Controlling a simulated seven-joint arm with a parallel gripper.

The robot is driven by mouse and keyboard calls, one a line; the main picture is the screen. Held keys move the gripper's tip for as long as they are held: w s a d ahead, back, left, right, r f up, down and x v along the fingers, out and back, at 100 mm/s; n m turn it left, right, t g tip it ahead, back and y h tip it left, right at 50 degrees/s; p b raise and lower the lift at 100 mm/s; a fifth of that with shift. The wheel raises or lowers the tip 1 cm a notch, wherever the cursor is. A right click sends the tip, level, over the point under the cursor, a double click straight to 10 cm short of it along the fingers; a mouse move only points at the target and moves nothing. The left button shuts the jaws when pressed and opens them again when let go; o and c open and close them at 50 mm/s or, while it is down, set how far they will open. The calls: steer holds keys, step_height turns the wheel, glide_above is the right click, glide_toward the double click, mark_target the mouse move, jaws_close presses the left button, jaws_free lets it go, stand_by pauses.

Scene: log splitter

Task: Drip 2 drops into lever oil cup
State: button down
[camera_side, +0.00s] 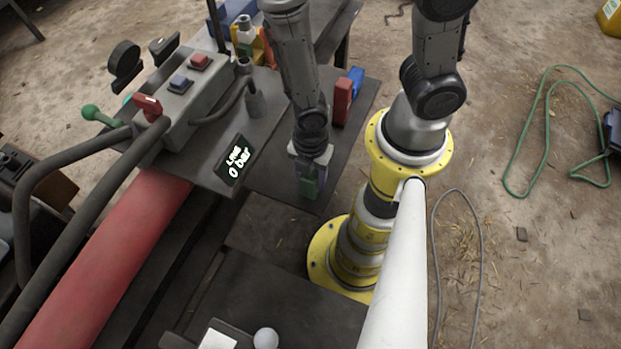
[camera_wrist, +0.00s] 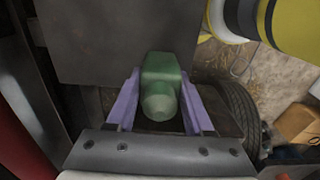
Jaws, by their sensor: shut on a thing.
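My gripper (camera_side: 309,178) hangs over the dark metal plate right of the control block. It is shut on a green bottle-like object (camera_side: 308,189). In the wrist view the green object (camera_wrist: 161,88) sits between the purple fingers, its rounded end toward the camera. Whether it has a dropper tip cannot be told. A lever with a green knob (camera_side: 92,112) stands at the left of the grey control block (camera_side: 190,100). A red part (camera_side: 147,106) sits at the block's front left. I cannot tell which part is the lever oil cup.
Red and blue blocks (camera_side: 343,101) stand on the plate behind my gripper. Several small bottles (camera_side: 247,38) stand at the back. A black sign (camera_side: 238,160) lies left of my gripper. Black bent bars (camera_side: 60,195) and a red cylinder (camera_side: 110,255) fill the lower left.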

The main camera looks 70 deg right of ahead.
step_height(320, 180, up, 10)
steer(key=shift+r, duration=0.1)
stand_by(0.5)
stand_by(0.4)
